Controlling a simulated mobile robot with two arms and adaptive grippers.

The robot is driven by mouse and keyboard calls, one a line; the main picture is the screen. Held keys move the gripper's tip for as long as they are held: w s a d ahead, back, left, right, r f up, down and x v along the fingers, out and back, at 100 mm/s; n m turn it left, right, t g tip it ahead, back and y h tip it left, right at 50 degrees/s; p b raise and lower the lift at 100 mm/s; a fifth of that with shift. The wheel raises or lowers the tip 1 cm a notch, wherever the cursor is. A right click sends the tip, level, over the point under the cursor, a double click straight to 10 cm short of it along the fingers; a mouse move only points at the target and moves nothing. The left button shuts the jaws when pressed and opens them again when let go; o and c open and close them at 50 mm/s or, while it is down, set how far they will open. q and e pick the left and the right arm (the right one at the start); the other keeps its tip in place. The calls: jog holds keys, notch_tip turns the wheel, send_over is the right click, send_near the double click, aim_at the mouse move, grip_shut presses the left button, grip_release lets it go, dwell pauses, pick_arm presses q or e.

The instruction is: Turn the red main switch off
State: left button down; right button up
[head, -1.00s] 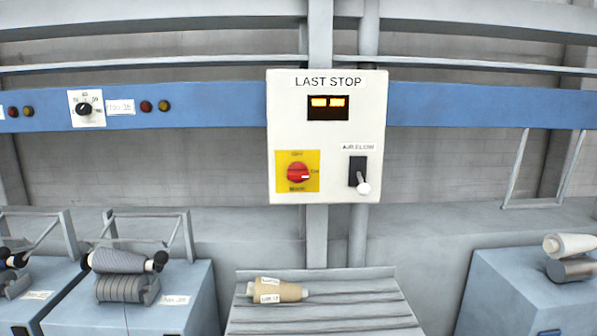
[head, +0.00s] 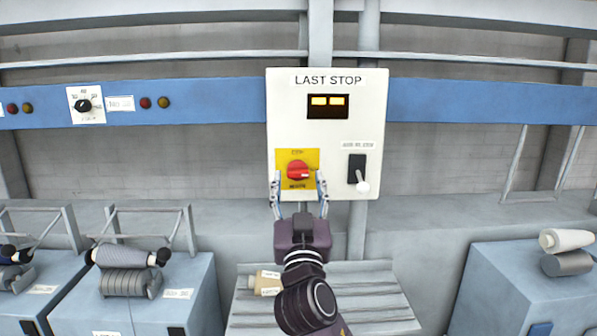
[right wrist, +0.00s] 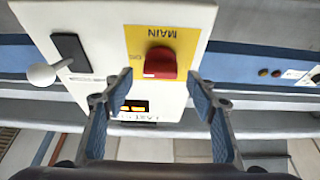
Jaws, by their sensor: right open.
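The red main switch (head: 299,171) is a rotary knob on a yellow plate (head: 312,157), low on the left of a white panel labelled LAST STOP (head: 328,137). Its white mark points right in the head view. My right gripper (head: 298,178) is open in front of the knob, its fingers to the left and right of the yellow plate's lower part. In the right wrist view the red knob (right wrist: 160,63) shows upside down, ahead of and between the open fingers (right wrist: 160,90). I cannot see contact with the knob. My left gripper is not in view.
An air-flow lever switch (head: 360,172) with a white ball end is just right of the gripper on the same panel. A shelf (head: 375,290) with a yarn cone (head: 264,283) lies below. Blue machines (head: 120,300) stand at both sides.

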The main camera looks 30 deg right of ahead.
jog(key=shift+x, duration=0.75)
jog(key=c, duration=1.2)
jog(key=shift+o, duration=0.2)
